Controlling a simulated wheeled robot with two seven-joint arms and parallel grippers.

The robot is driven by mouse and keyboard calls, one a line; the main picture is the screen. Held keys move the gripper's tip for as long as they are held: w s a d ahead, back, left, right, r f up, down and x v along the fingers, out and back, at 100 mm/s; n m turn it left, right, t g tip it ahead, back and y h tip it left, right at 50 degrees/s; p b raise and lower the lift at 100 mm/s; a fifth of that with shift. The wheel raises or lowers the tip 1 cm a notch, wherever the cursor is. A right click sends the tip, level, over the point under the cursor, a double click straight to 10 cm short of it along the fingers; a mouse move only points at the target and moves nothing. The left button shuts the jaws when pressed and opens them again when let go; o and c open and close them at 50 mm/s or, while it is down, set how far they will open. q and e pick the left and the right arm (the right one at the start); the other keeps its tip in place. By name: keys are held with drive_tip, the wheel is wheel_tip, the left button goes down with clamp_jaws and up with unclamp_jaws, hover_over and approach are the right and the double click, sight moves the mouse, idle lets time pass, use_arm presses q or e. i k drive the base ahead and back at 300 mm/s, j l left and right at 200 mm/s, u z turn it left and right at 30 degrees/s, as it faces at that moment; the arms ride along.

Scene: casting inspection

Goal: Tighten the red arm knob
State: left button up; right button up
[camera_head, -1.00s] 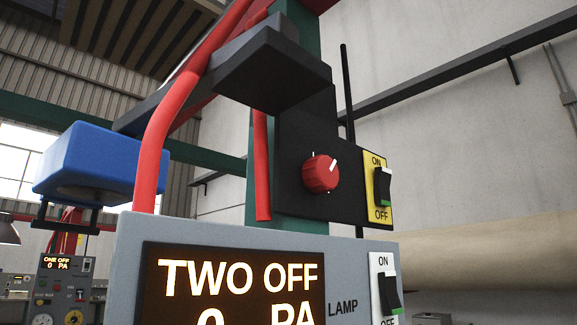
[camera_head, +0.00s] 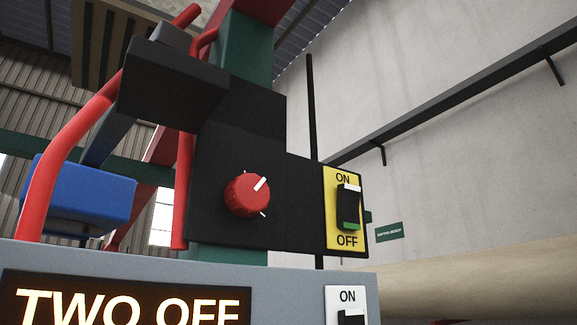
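The red arm knob (camera_head: 247,195) is a round red dial on a black panel (camera_head: 222,228). Its white pointer line is turned to the upper right, and small white marks show on the panel around it. To its right is a yellow plate with a black ON/OFF switch (camera_head: 348,207). Neither of my grippers shows in the view, and nothing touches the knob.
Below the panel stands a grey box (camera_head: 300,283) with a lit display reading "TWO OFF" (camera_head: 130,308) and another ON switch (camera_head: 350,317). A red tube (camera_head: 45,170) and a blue box (camera_head: 85,192) are at left. A thin black rod (camera_head: 311,110) rises behind the panel.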

sight(246, 195)
drive_tip(key=u, duration=2.15)
drive_tip(key=k+l, duration=0.2)
drive_tip(key=k, duration=0.15)
drive_tip(key=k+l, duration=0.2)
drive_tip(key=k, duration=0.2)
drive_tip(key=k+l, duration=0.25)
drive_tip(key=k, duration=0.1)
